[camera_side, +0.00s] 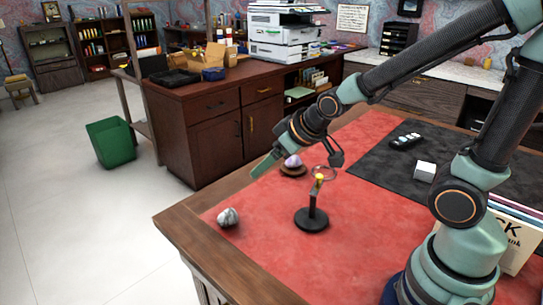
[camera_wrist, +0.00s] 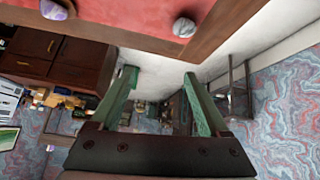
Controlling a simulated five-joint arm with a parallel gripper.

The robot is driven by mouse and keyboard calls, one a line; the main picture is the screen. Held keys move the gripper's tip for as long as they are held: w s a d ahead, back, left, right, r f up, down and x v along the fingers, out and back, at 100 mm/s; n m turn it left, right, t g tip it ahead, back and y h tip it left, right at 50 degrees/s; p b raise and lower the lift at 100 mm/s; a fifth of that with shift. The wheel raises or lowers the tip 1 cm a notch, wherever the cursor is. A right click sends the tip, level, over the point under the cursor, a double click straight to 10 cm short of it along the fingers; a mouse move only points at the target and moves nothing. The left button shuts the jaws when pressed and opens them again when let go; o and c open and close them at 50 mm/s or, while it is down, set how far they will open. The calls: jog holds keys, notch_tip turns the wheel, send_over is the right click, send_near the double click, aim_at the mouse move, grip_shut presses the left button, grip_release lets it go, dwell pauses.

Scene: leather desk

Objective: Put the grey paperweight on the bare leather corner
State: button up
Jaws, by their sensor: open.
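The grey paperweight (camera_side: 228,217), a rounded, marbled stone shape, rests on the red leather (camera_side: 262,240) close to the desk's left corner, just inside the wooden border. It also shows at the top of the wrist view (camera_wrist: 184,27). My gripper (camera_side: 264,166) is in the air beyond the paperweight, near the desk's far edge, apart from it. In the wrist view my gripper (camera_wrist: 160,74) has its two green fingers spread with nothing between them.
A black stand (camera_side: 312,217) with a yellow top stands mid-leather. Leather around the paperweight is clear.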

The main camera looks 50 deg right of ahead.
jog(key=w+a+f+n+t, duration=0.2)
jog(key=w+f, duration=0.2)
jog(key=f, duration=0.4)
jog(key=n+t+y, duration=0.2)
send_near(231, 216)
jog(key=x, duration=0.3)
jog(key=shift+s+f, duration=0.1)
jog(key=shift+s+f+t, duration=0.2)
jog(key=shift+t, duration=0.1)
jog(key=shift+x, duration=3.7)
jog(key=shift+r, duration=0.1)
grip_shut()
jog(key=shift+w+r, duration=0.1)
